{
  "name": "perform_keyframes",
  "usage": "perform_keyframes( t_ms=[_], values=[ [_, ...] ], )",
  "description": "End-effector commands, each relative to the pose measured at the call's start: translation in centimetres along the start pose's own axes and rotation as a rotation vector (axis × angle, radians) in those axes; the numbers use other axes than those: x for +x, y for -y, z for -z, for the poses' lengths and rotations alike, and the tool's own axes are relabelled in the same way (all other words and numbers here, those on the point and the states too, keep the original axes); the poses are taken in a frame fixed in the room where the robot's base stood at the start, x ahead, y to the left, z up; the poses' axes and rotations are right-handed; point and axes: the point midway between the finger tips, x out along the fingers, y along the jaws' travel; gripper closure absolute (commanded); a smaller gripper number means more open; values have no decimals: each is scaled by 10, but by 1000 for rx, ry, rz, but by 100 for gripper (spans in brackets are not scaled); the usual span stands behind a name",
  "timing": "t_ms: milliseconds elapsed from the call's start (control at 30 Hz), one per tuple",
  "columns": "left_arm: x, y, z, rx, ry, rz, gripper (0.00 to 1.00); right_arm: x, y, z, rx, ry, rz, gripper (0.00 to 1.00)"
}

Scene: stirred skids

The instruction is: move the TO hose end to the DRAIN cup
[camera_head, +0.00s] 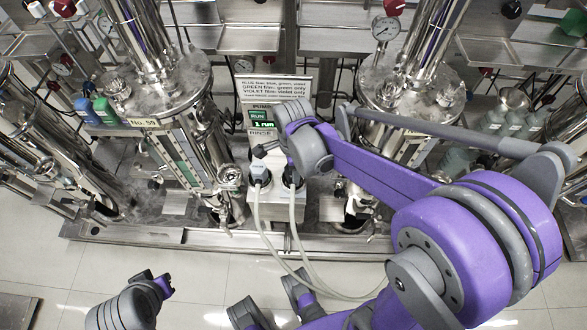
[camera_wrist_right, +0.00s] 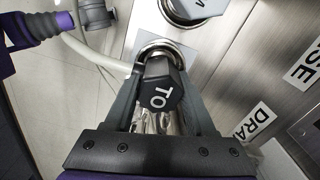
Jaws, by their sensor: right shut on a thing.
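My right gripper (camera_wrist_right: 165,85) is shut on the TO hose end (camera_wrist_right: 160,92), a black faceted cap lettered TO. The cap overlaps a round metal ring (camera_wrist_right: 168,48) on a pale plate; I cannot tell whether it is seated or just above. In the head view, the TO end (camera_head: 291,176) is beside the FROM end (camera_head: 259,173) on the pump front, partly hidden by my wrist. The DRAIN label (camera_wrist_right: 257,124) is cut off behind a finger in the wrist view; I cannot make out its cup. My left gripper (camera_head: 156,284) is low at left, its jaws unclear.
Pale hoses (camera_head: 279,240) hang from the pump front toward the floor. The pump panel (camera_head: 262,122) shows RUN, below a film-colour sign (camera_head: 272,88). Steel columns stand on both sides.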

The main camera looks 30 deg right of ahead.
Motion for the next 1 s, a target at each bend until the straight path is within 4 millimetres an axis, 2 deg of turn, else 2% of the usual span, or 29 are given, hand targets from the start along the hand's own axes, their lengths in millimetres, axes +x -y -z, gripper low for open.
perform_keyframes(
  t_ms=[133, 167, 333, 367, 733, 867, 1000],
  values=[
    [5, 0, -2, 0, 2, 0, 100, 7, 0, 0, 0, 0, 0, 100],
    [5, 0, -2, 0, 2, 0, 100, 7, 0, 0, 0, 0, 0, 43],
    [4, 0, -2, 0, 1, 0, 100, 6, 0, 0, 0, 0, 0, 12],
    [4, 0, -2, 0, 1, 0, 100, 5, 0, 0, 0, 0, 0, 10],
    [2, 0, -1, 0, 1, 0, 100, 1, 0, 0, 1, 0, 1, 10],
    [-2, 0, 1, 0, -1, 0, 100, -18, 0, 0, 1, -1, 2, 10],
    [-9, 0, 4, 0, -3, 0, 100, -48, 0, 0, 1, -1, 2, 10]
  ],
)
